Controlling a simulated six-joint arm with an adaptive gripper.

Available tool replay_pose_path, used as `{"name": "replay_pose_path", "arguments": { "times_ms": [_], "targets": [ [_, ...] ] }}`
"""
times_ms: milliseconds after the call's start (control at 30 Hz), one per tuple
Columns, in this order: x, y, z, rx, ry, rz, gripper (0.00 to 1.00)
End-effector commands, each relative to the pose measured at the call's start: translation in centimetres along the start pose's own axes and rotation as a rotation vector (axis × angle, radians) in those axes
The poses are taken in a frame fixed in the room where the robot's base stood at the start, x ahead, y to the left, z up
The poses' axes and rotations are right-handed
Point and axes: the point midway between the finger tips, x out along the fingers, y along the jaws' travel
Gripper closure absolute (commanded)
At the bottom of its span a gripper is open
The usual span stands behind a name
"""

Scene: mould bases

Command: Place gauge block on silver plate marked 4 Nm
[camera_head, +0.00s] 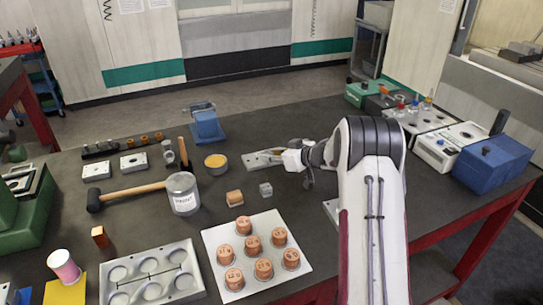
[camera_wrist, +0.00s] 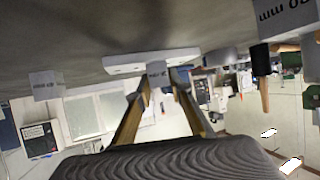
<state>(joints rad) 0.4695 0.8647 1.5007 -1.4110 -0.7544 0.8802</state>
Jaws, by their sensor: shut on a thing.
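My gripper (camera_wrist: 160,78) is shut on a small pale grey gauge block (camera_wrist: 156,69) with dark lettering, held between its yellowish fingertips in the wrist view. A flat silver plate (camera_wrist: 125,61) lies just beyond the block there. In the head view a silver plate (camera_head: 260,159) lies at the middle of the bench, with my gripper at its right end. Its marking cannot be read, and I cannot tell whether the block touches it. Another small grey cube (camera_head: 265,189) stands on the bench nearer the camera.
A white plate with several copper cylinders (camera_head: 216,236) lies in front. Two small silver plates (camera_head: 97,170) (camera_head: 133,162) lie farther left. Blue and white boxes (camera_head: 493,164) stand right.

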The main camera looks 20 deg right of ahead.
Motion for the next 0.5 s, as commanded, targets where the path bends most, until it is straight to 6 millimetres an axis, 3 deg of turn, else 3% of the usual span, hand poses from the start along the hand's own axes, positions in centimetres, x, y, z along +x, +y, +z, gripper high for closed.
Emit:
{"name": "replay_pose_path", "arguments": {
  "times_ms": [300, 333, 400, 500],
  "targets": [
    [0.11, 0.02, 0.16, 0.000, 0.001, 0.000, 1.00],
    [0.13, 0.00, 0.27, 0.000, 0.000, 0.000, 0.77],
    [0.12, 0.00, 0.24, 0.000, 0.000, 0.000, 0.63],
    [0.12, 0.00, 0.24, 0.000, 0.000, 0.000, 0.63]
  ]
}}
